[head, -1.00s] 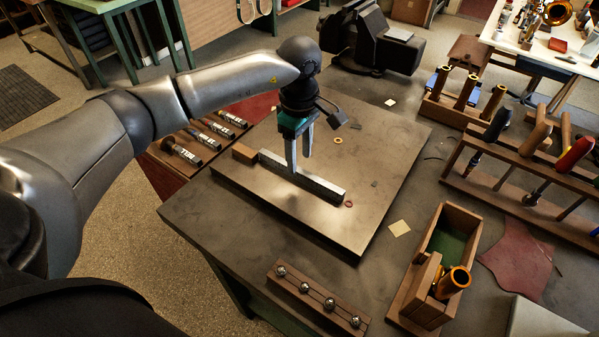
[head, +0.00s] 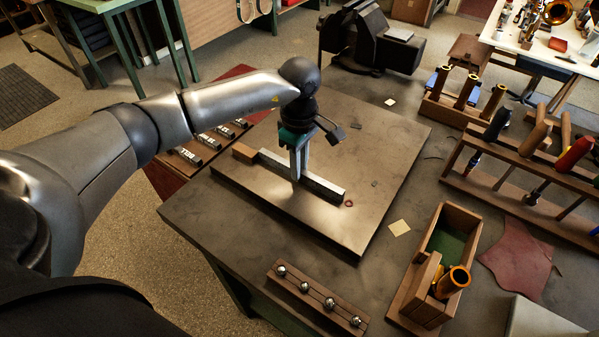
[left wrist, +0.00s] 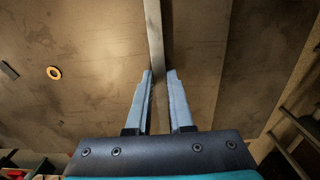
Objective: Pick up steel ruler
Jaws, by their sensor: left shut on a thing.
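The steel ruler (head: 325,187) is a long, narrow grey bar on the flat metal plate, its far end next to a small wooden block (head: 244,153). My left gripper (head: 300,177) points down over the ruler's middle part and is shut on it. In the left wrist view the ruler (left wrist: 154,35) runs up the picture from between the fingertips (left wrist: 159,75). The ruler still appears to lie at the plate's surface; any small gap below it cannot be told. My right gripper is not in view.
The metal plate (head: 370,150) lies on the workbench (head: 200,215). A small red ring (head: 349,203) lies near the ruler's near end. A rack of steel balls (head: 318,298), an open wooden box (head: 450,225) and a tool rack (head: 510,185) stand around it. A black vise (head: 370,45) is behind.

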